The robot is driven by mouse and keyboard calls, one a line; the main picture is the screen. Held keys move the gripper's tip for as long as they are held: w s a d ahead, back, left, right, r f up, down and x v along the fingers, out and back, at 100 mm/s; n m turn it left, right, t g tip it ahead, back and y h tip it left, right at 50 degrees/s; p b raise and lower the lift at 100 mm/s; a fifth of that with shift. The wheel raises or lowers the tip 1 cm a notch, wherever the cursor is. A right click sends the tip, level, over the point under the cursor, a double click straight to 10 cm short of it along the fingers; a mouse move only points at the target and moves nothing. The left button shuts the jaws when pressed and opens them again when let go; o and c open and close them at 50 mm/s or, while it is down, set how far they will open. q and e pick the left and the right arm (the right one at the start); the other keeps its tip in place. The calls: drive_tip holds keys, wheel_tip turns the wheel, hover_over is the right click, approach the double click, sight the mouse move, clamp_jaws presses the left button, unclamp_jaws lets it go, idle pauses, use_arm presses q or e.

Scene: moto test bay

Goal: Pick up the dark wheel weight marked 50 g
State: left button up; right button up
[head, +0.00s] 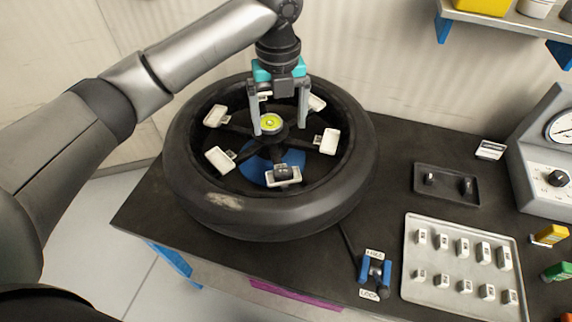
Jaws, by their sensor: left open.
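A small dark block (283,171) sits in the white holder at the front of the wheel; it may be a dark wheel weight, but I cannot read any marking. Two small pieces, one of them dark (466,186), lie in the black tray (448,192) on the right; their markings are too small to read. My left gripper (279,129) points down over the wheel (330,200), near its hub with the yellow-green disc (271,122). The gripper is above and behind the dark block. My right gripper is not in view.
A grey tray (453,235) holds several pale weights in two rows. A blue clamp (374,272) labelled FREE and LOCK stands at the front. A grey gauge box (550,150) stands at the right, under a shelf (510,20). Green and yellow pieces lie at the right edge.

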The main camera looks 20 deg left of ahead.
use_arm(q)
hover_over(281, 168)
wheel_tip(281, 168, down, 4)
wheel_tip(281, 168, down, 3)
drive_tip(key=shift+f+b, duration=0.1)
drive_tip(key=shift+b, duration=0.2)
drive_tip(key=shift+f, duration=0.8)
drive_tip(key=f, duration=0.4)
drive_tip(key=shift+w+d+f+b, duration=0.1)
drive_tip(key=shift+w+f+b, duration=0.1)
drive_tip(key=shift+f+b, duration=0.15)
drive_tip(key=c, duration=1.4)
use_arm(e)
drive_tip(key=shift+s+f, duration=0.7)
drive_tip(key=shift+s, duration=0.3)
